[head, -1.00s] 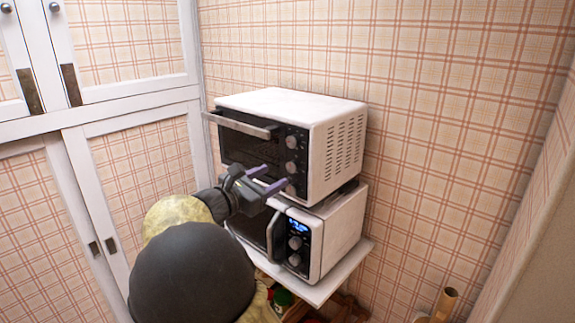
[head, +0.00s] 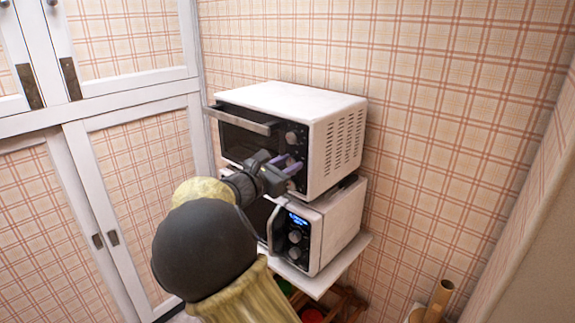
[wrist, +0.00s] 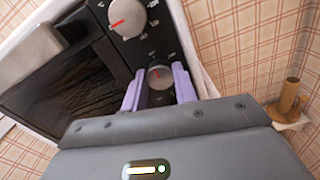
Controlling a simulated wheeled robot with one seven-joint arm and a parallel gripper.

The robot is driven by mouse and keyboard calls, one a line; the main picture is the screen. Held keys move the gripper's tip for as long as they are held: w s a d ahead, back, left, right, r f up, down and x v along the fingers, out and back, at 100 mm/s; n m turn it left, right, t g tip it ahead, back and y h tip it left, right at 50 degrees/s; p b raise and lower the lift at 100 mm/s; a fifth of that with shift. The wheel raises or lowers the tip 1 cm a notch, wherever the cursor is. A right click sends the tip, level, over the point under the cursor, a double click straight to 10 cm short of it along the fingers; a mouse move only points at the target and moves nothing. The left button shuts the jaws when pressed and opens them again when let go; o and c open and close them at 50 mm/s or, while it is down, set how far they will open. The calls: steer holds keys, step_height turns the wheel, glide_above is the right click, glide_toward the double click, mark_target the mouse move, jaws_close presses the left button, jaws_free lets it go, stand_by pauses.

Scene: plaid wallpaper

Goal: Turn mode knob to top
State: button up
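The white toaster oven (head: 330,150) has round grey knobs on its dark front panel. My gripper (head: 291,165) is at the panel's lower part, its two purple fingers pointing at it. In the wrist view the open fingers stand on either side of a grey knob (wrist: 159,77), with its red mark about upright. I cannot tell whether they touch it. Another grey knob (wrist: 127,18) sits above it, its red mark tilted. In the head view the upper knob (head: 291,138) shows, while my gripper hides the panel below it. No readable label shows which is the mode knob.
The toaster oven stands on a white microwave (head: 335,225) with its own knobs, on a small white shelf (head: 320,283). The oven's door handle (head: 240,120) sticks out at left. White cabinets (head: 130,170) stand at left. A brown cylinder (head: 441,295) is at lower right.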

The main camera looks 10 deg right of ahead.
steer(key=shift+f+m+b, duration=0.15)
steer(key=shift+m+b, duration=0.15)
steer(key=shift+b, duration=0.35)
steer(key=m+b, duration=1.1)
steer(key=b, duration=0.6)
steer(key=shift+b, duration=0.3)
steer(key=o, duration=1)
steer(key=shift+c, duration=0.2)
steer(key=shift+s+a, duration=0.1)
steer(key=shift+a, duration=0.05)
